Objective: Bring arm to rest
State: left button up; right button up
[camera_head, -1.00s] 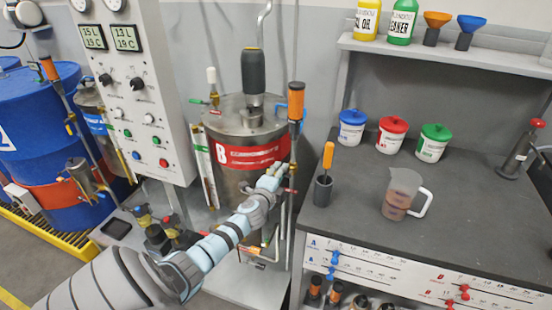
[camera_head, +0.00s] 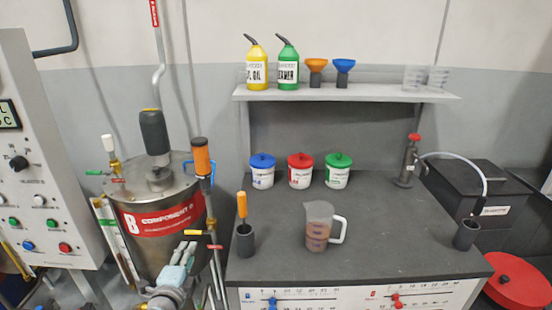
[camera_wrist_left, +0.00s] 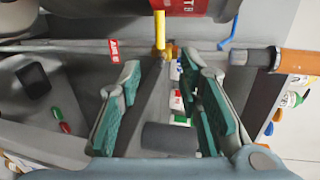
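My left gripper (camera_head: 183,252) shows at the lower left in the head view, in front of the steel tank (camera_head: 160,222) with the red "B" label. In the left wrist view, the left gripper (camera_wrist_left: 160,72) has its two green-padded fingers apart, with no object clearly held between them. A valve with a yellow handle (camera_wrist_left: 159,32) lies beyond the fingertips; whether they touch it I cannot tell. Most of my left arm is below the head view. My right gripper is in neither view.
A grey bench (camera_head: 380,255) holds a measuring jug (camera_head: 317,228) with brownish liquid, a dark cup (camera_head: 245,240) with an orange-handled tool, and three lidded tubs (camera_head: 300,172). A control panel (camera_head: 40,180) is at left.

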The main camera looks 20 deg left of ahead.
pick_arm(q)
jog(key=s+d+f+n+g+h, duration=0.3)
jog(key=s+d+f+n+g, duration=0.25)
jog(key=s+d, duration=0.6)
jog(key=s+d+f+n+g+h, duration=0.3)
jog(key=s+d+f+n+g, duration=0.3)
jog(key=s+d, duration=0.5)
jog(key=s+a+f+n, duration=0.1)
jog(key=a+f, duration=0.1)
jog(key=f, duration=0.7)
jog(key=s+a+f, duration=0.1)
jog(key=f, duration=0.8)
jog(key=s+f+g, duration=0.1)
jog(key=s+f, duration=1.2)
jog(key=s, duration=0.1)
jog(key=shift+a+g, duration=0.35)
jog(key=shift+a, duration=0.1)
jog(key=shift+s+f, duration=0.1)
